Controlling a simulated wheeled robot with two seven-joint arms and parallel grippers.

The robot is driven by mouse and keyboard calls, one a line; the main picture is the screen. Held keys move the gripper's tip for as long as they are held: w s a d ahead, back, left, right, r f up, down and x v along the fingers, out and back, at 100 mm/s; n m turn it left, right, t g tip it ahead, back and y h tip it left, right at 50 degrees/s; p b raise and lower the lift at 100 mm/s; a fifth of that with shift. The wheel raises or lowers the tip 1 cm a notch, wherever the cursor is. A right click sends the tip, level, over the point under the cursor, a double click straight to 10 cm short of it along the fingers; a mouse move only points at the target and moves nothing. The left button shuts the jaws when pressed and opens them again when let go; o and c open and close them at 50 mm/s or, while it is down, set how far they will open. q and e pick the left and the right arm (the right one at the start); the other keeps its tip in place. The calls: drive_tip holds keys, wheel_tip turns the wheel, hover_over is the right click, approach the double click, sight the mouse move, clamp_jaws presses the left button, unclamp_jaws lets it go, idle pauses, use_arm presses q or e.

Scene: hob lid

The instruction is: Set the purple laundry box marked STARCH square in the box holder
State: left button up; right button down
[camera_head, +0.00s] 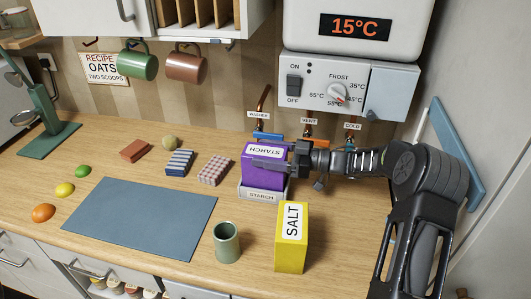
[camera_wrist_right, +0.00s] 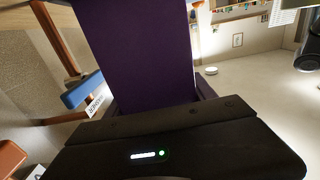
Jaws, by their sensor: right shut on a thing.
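The purple box marked STARCH (camera_head: 262,174) stands about upright at the grey box holder, which is also labelled STARCH (camera_head: 262,196). The box's lower end is behind the holder's front wall; I cannot tell if it rests on the holder's floor. My right gripper (camera_head: 270,164) reaches in from the right and is shut on the box at its upper part. In the right wrist view the box's plain purple side (camera_wrist_right: 140,55) rises just beyond the dark gripper body. My left gripper is not in view.
A yellow SALT box (camera_head: 291,240) and a green cup (camera_head: 227,243) stand in front of the holder. Striped and checked packets (camera_head: 214,169) lie to its left. Pipes with coloured valves (camera_head: 268,136) are behind. A blue mat (camera_head: 140,218) lies bare at left.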

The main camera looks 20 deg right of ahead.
idle(0.4)
drive_tip(key=shift+f+b, duration=0.6)
drive_tip(key=shift+f, duration=0.25)
drive_tip(key=shift+c, duration=1.2)
unclamp_jaws()
drive_tip(key=shift+r, duration=0.2)
wheel_tip(320, 180, up, 10)
drive_tip(key=shift+f+b, duration=0.15)
drive_tip(key=shift+b, duration=0.7)
